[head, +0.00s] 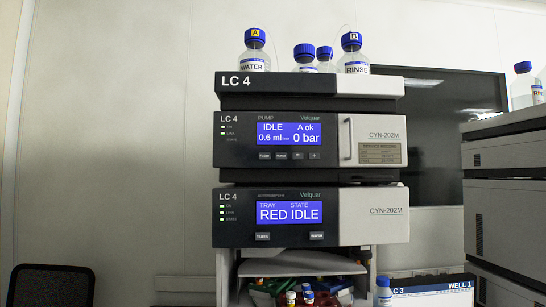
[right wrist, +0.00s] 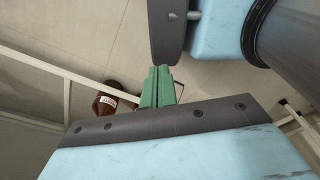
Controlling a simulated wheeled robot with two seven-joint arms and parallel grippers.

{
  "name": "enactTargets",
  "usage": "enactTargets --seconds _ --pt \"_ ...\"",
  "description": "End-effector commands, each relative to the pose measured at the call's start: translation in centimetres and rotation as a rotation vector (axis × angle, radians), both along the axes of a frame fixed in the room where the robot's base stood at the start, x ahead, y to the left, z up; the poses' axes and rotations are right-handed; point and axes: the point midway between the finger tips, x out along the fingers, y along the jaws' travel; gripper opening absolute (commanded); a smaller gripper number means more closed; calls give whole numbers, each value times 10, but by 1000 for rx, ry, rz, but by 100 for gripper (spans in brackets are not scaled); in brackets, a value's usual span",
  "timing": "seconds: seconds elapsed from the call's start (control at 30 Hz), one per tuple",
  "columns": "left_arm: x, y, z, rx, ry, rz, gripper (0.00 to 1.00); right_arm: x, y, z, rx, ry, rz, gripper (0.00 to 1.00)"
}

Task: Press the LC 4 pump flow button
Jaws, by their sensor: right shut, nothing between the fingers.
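The LC 4 stack stands mid-picture in the head view. Its pump module (head: 225,155) has a blue display (head: 289,133) showing IDLE, A ok, 0.6 ml and 0 bar. A row of small dark buttons lies below the display; the leftmost one (head: 264,156) seems to read FLOW, but the print is tiny. My right gripper (right wrist: 162,72) shows in the right wrist view, its green fingers together with nothing between them. It is away from the pump, which is not in that view. Neither gripper shows in the head view.
The LC 4 autosampler (head: 230,218) sits below the pump, with TRAY RED and STATE IDLE. Bottles, including WATER (head: 255,60) and RINSE (head: 352,62), stand on top. Another stack (head: 500,200) is at right. A brown bottle (right wrist: 105,104) and white rails show in the wrist view.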

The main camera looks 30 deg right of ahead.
Motion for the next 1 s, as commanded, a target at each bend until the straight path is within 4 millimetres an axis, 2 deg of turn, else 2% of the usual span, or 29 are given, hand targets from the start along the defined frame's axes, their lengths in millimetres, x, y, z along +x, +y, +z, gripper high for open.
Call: enactTargets --seconds 0.07,0.17,0.27,0.37,0.5,0.57,0.7,0.87,1.0 --pt "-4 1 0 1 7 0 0 -2 1 0 1 3 1 0" --pt "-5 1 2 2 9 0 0 10 -4 5 -3 -10 -9 0" --pt "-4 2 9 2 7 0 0 45 -11 18 -7 -47 -38 0" --pt "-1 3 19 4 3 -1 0 97 -21 43 -8 -103 -85 0" --pt "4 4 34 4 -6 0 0 181 -35 95 4 -195 -161 0" --pt "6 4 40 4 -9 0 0 214 -40 121 12 -234 -191 0" --pt "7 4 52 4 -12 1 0 286 -49 187 45 -326 -258 0" --pt "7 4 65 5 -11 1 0 357 -58 273 95 -431 -325 0" --pt "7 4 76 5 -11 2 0 409 -61 354 150 -522 -371 0"
